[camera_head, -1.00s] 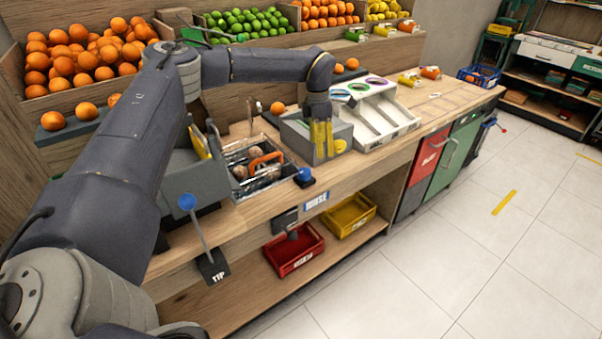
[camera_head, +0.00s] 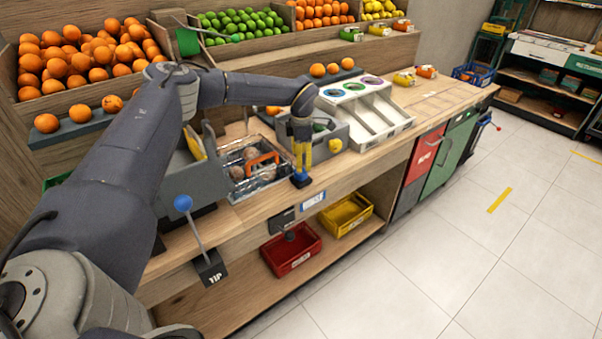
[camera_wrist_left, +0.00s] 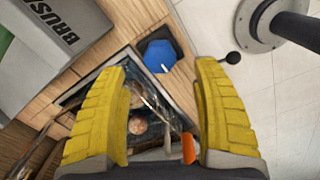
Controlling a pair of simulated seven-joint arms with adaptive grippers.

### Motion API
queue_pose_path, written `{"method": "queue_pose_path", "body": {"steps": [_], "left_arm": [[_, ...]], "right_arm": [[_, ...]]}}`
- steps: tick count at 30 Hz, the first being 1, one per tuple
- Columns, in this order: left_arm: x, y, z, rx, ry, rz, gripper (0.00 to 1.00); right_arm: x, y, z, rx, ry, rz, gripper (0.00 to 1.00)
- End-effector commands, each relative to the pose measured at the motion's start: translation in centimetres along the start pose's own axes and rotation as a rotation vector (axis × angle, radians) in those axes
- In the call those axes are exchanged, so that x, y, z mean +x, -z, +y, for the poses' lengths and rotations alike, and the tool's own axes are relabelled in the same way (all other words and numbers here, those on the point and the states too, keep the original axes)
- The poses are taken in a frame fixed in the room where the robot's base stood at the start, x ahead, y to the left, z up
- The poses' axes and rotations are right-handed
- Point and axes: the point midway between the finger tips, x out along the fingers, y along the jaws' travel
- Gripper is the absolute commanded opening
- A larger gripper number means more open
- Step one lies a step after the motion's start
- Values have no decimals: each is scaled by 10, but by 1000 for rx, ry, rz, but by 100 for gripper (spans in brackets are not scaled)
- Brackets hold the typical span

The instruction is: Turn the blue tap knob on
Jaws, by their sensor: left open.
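The blue tap knob (camera_head: 301,181) sits on a small dark base at the counter's front edge, beside the sink. In the left wrist view the blue knob (camera_wrist_left: 160,56) shows beyond and between the two yellow fingers. My left gripper (camera_head: 302,165) is open and points down, with its fingertips just above the knob in the head view. In the left wrist view the gripper (camera_wrist_left: 160,75) has nothing between its fingers. I cannot tell whether the fingertips touch the knob. My right gripper is not in view.
The sink (camera_head: 258,178) with round things and an orange handle (camera_head: 262,158) lies just left of the knob. A grey box (camera_head: 330,143) with a yellow knob stands behind the gripper. A lever with a blue ball (camera_head: 182,203) stands at the front left.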

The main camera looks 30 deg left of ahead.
Motion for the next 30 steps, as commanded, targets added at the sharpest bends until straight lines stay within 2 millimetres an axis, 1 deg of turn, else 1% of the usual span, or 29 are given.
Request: {"method": "queue_pose_path", "body": {"steps": [1, 6, 12, 19, 28, 29, 30], "left_arm": [[10, 0, -1, -1, 2, 2, 66], [35, 0, -1, 1, 2, 1, 66], [54, 0, -1, 0, 2, 0, 66], [63, 0, 0, 0, 1, -1, 66], [64, 0, 0, 0, 1, -1, 66], [64, 0, 0, 0, 1, -1, 66], [64, 0, 0, 0, 1, -1, 61]], "right_arm": [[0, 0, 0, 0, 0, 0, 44], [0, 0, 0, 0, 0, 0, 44], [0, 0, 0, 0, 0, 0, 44], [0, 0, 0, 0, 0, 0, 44], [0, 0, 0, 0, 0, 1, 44], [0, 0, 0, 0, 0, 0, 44], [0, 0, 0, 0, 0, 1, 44]]}}
